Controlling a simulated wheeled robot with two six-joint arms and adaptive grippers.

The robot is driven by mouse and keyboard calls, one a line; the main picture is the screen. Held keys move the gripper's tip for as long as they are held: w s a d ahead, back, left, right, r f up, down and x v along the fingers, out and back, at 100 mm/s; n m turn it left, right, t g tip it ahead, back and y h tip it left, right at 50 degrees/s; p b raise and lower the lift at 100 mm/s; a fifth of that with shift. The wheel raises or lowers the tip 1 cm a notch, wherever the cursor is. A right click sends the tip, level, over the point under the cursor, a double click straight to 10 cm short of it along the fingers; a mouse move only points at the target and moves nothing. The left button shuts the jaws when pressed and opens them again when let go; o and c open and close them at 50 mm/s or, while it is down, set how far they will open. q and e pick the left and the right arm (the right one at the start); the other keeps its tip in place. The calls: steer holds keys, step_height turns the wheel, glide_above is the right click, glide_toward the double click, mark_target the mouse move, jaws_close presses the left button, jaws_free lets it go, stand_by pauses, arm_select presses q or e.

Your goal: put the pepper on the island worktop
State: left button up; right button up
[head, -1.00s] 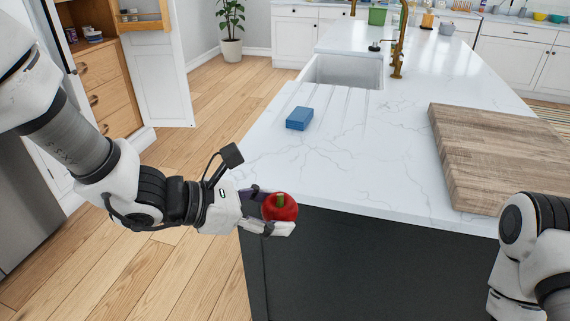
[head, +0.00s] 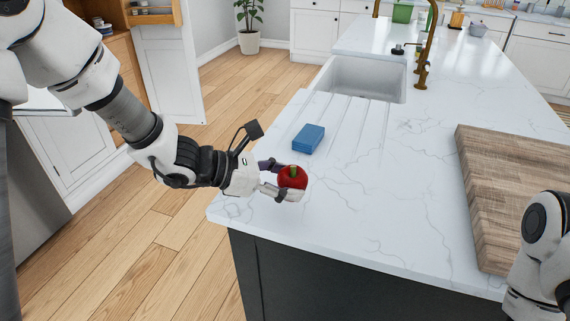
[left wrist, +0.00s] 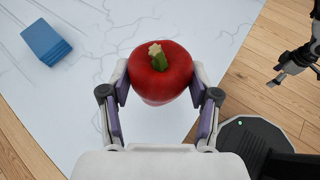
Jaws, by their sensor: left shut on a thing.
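The red pepper (head: 293,178) with a green stem is held between the fingers of my left gripper (head: 281,181). In the left wrist view the pepper (left wrist: 161,72) sits upright between the two fingers of my left gripper (left wrist: 160,100). The island worktop (head: 350,215) is white with grey veins, and the pepper is over its near left part. I cannot tell whether the pepper touches the worktop. My right arm shows at the lower right of the head view. In the left wrist view my right gripper (left wrist: 284,78) shows at the right, small, with its fingers seemingly together.
A blue sponge (head: 308,138) lies on the worktop just beyond the pepper. A wooden board (head: 515,190) lies at the right. A sink (head: 360,78) and brass tap (head: 427,50) are farther back. The worktop between pepper and board is clear.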

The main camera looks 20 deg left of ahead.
arm_select(q)
steer(key=w+a, duration=0.1)
steer(key=w, duration=0.1)
steer(key=w+a+p, duration=0.1)
steer(key=w, duration=0.2)
steer(key=w+a+f+p, duration=0.1)
steer(key=w, duration=0.1)
steer(key=shift+w, duration=0.3)
steer(key=shift+w+a+f, duration=0.1)
steer(key=shift+w+f, duration=0.05)
steer(key=shift+w, duration=0.15)
steer(key=shift+s+f+p, duration=0.25)
steer(key=shift+f+p, duration=0.05)
steer(key=shift+f, duration=0.9)
steer(key=shift+w+f, duration=0.1)
steer(key=shift+f, duration=0.3)
steer(key=shift+w+f, duration=0.1)
steer(key=shift+f+b, duration=0.15)
steer(key=shift+b, duration=0.15)
steer(key=o, duration=1.2)
steer(key=shift+o, duration=0.2)
